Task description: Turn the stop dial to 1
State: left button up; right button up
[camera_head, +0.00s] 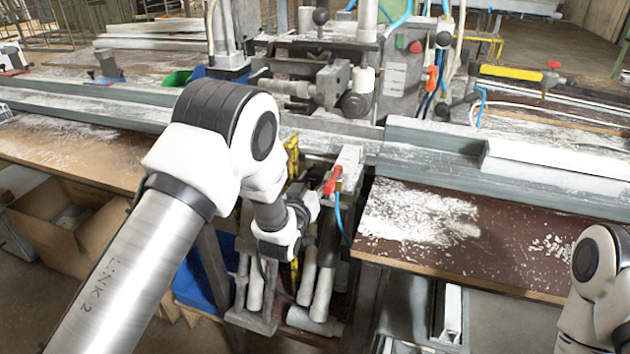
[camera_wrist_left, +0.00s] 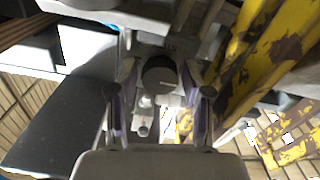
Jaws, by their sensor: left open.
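The stop dial appears in the left wrist view as a dark round knob (camera_wrist_left: 159,73) with a thin light mark on its face. My left gripper (camera_wrist_left: 160,92) is open, with one finger on each side of the knob. I cannot tell whether the fingers touch it. In the head view my left gripper (camera_head: 303,196) is at the front of the clamp machine, below the bench rail, and partly hidden by my wrist. The dial cannot be made out there. No numbers on the dial are readable. My right gripper is outside the views; only part of that arm shows at bottom right.
A red-handled clamp lever (camera_head: 333,179) with a blue hose is just right of my left gripper. Yellow worn bars (camera_wrist_left: 262,60) run close to the right finger. The clamp machine (camera_head: 356,92) stands behind. A dusty brown bench top (camera_head: 480,245) lies to the right.

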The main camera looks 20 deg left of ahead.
pick_arm(q)
jog(key=shift+c, duration=0.3)
jog(key=c, duration=0.8)
jog(key=shift+m, duration=0.3)
jog(key=m+b, duration=0.1)
jog(key=m, duration=0.4)
jog(key=shift+f+b, duration=0.1)
jog(key=shift+b, duration=0.25)
jog(key=m+b, duration=0.1)
jog(key=m, duration=0.5)
jog(key=o, duration=0.9)
jog(key=shift+c, duration=0.2)
